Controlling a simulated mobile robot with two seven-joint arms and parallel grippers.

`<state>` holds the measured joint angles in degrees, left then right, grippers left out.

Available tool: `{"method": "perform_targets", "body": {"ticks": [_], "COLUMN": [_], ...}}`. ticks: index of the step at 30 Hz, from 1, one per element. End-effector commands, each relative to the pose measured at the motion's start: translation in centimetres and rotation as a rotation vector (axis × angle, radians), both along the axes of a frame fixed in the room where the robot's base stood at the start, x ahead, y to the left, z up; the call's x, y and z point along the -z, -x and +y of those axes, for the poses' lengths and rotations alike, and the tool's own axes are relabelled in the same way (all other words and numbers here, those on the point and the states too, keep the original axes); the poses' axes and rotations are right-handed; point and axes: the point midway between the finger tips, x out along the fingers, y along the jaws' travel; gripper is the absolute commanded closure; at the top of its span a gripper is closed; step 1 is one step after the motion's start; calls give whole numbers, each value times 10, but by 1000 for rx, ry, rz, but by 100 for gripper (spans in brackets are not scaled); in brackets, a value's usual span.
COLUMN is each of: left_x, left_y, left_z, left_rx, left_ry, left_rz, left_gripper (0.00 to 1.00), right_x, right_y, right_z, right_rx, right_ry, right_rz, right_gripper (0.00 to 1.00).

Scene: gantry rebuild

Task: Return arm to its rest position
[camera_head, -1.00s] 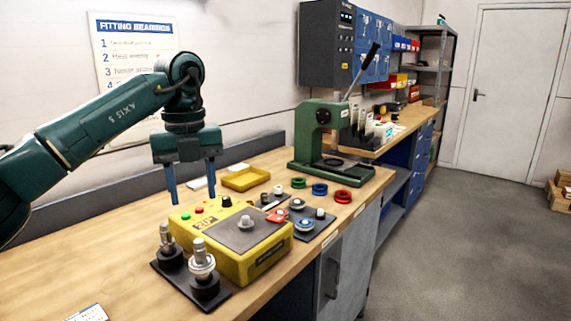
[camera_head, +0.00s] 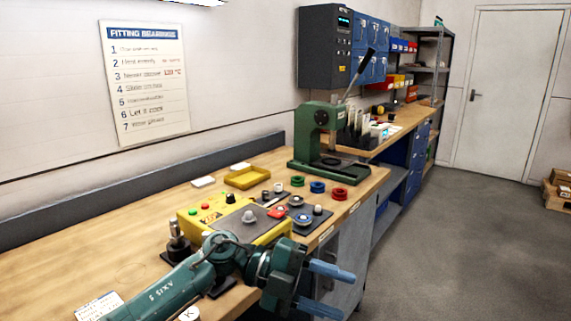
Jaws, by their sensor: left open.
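My left arm (camera_head: 185,290) comes in from the bottom left and lies low across the front of the bench. My left gripper (camera_head: 328,290) is open and empty, its two blue fingers pointing right, past the bench's front edge. The arm hides the front of the yellow heater box (camera_head: 192,212) and most of the black stand in front of it. My right gripper is not in view.
The wooden bench (camera_head: 80,250) carries a green press (camera_head: 307,130), a yellow tray (camera_head: 247,178), coloured rings (camera_head: 318,187) and a dark mat with small parts (camera_head: 312,225). A printed card (camera_head: 98,305) lies at front left. Open floor (camera_head: 450,240) is to the right.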

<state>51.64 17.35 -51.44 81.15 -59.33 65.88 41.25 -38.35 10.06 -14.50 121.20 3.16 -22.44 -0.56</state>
Motion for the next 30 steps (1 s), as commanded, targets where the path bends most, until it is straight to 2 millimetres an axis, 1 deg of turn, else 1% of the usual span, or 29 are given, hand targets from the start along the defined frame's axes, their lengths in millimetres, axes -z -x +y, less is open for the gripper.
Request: {"method": "perform_targets", "body": {"ticks": [1,4,6,8,11,14,16,17,18,20,21,23,24,27,30], "left_x": [-3,-10,-10,-5,15,50,81,96,117,148,167,193,207,232,245], "left_y": [9,10,6,1,-7,-9,-2,3,12,31,46,70,86,120,142], "left_z": [-7,-7,1,13,41,75,102,113,128,149,162,179,188,204,212], "left_rx": [-52,-199,-329,-452,-682,-923,-1095,-1168,-1263,-1398,-1479,-1583,-1639,-1735,-1786], "left_ry": [128,347,475,563,665,708,702,689,666,614,571,500,453,351,284], "left_rz": [69,194,290,377,531,692,810,861,930,1031,1095,1184,1237,1338,1396], "left_gripper": [52,52,52,52,52,52,52,52,52,52,52,52,52,52,52], "right_x": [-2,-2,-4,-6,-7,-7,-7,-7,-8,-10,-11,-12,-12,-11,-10], "right_y": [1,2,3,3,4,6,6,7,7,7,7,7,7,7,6], "right_z": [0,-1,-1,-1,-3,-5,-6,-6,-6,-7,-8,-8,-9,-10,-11], "right_rx": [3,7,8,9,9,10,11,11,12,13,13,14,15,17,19], "right_ry": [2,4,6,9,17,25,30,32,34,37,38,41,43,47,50], "right_rz": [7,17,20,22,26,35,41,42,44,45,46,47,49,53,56], "right_gripper": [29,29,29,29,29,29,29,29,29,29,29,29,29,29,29]}}
